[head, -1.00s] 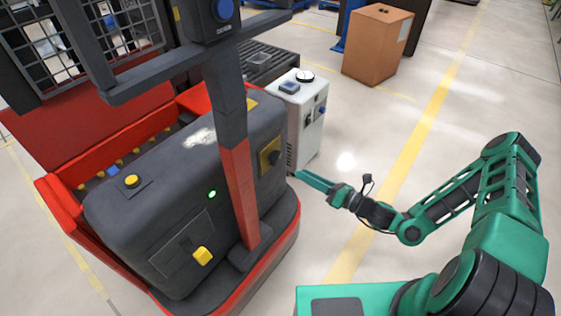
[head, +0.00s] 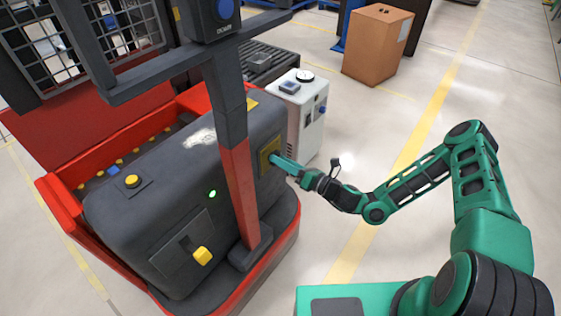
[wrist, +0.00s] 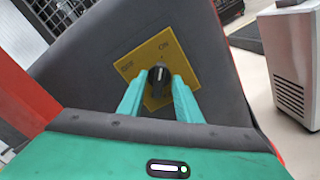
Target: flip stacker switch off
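The stacker switch is a black rotary knob (wrist: 158,76) with a pale pointer mark, on a yellow plate (wrist: 150,54) lettered OFF at left and ON at upper right. The mark points roughly up, closer to ON. In the head view the yellow plate (head: 268,152) sits on the right end of the dark stacker body (head: 170,190), and my gripper hides the knob. My gripper (wrist: 158,84) has its two teal fingers on either side of the knob, apart, with a narrow gap appearing to remain. I cannot tell whether either finger touches it.
A green lamp (head: 212,194) is lit on the stacker. Its red and grey mast post (head: 238,170) stands left of the plate. A white cabinet (head: 303,115) stands just behind my gripper, and a brown box (head: 377,45) farther back. The floor to the right is clear.

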